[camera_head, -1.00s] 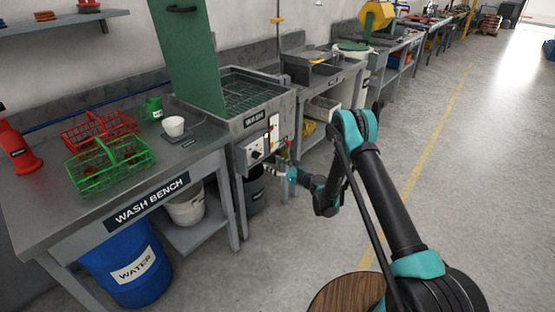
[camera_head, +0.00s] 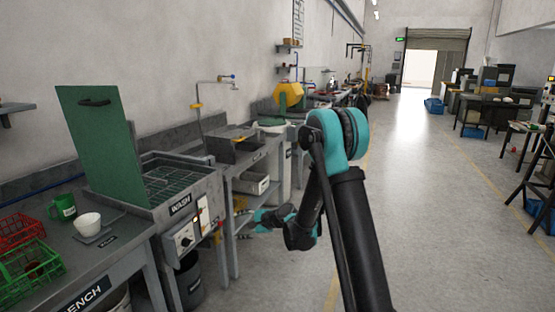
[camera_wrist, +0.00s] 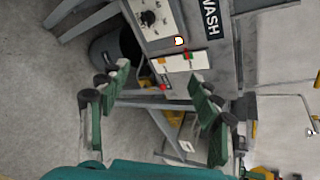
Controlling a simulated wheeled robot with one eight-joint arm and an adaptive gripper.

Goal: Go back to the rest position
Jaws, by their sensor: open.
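My gripper (camera_wrist: 158,115) is open and empty in the wrist view, its two fingers spread apart. Beyond it in that view are the wash station's control panel (camera_wrist: 160,32) and a dark bin (camera_wrist: 118,55). In the head view my arm reaches forward, bent at the elbow, and its wrist end is small beside the wash station's front. The gripper's fingers are too small there to tell clearly. The wash station (camera_head: 160,195) has its green lid (camera_head: 100,140) raised and a wire grid inside. Its control panel (camera_head: 188,236) faces the aisle.
More benches line the wall. The aisle floor (camera_head: 440,220) to the right is clear. Racks stand at far right.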

